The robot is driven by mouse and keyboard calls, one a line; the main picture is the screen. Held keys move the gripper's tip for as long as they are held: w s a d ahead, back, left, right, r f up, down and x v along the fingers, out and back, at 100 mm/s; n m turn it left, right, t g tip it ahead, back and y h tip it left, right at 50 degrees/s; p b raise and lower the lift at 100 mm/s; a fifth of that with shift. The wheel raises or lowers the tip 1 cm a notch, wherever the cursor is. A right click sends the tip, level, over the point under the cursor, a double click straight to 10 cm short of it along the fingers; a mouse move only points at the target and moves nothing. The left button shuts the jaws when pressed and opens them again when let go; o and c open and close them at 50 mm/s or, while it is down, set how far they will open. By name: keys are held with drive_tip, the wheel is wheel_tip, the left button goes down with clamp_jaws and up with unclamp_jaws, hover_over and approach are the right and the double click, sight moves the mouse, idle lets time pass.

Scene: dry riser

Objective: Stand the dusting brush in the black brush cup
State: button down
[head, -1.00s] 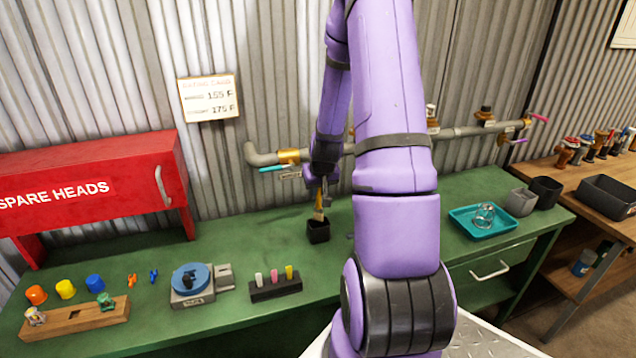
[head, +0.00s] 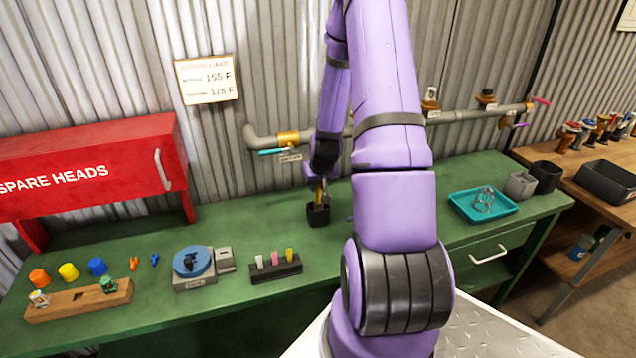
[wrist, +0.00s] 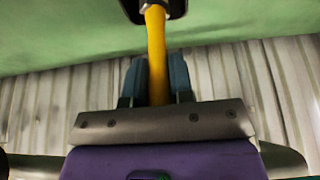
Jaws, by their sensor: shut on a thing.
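The black brush cup (head: 318,215) stands on the green bench, just left of my upper arm in the head view. My gripper (head: 320,188) is right above the cup, shut on the yellow handle of the dusting brush (head: 318,198). In the wrist view my gripper (wrist: 155,75) has its two fingers on either side of the yellow brush handle (wrist: 157,50). The brush's far end reaches into the mouth of the black cup (wrist: 130,8). Its bristles are hidden, and I cannot tell whether it rests on the cup's floor.
On the green bench (head: 230,310) stand a block with colored sticks (head: 276,268), a blue round device (head: 193,262) and a wooden block (head: 80,300). A teal tray (head: 483,204) lies right. A pipe with valves (head: 460,117) runs along the wall behind.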

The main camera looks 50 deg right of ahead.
drive_tip(key=c, duration=0.9)
unclamp_jaws()
drive_tip(key=v, duration=1)
drive_tip(key=shift+r, duration=0.4)
drive_tip(key=shift+s+a, duration=0.1)
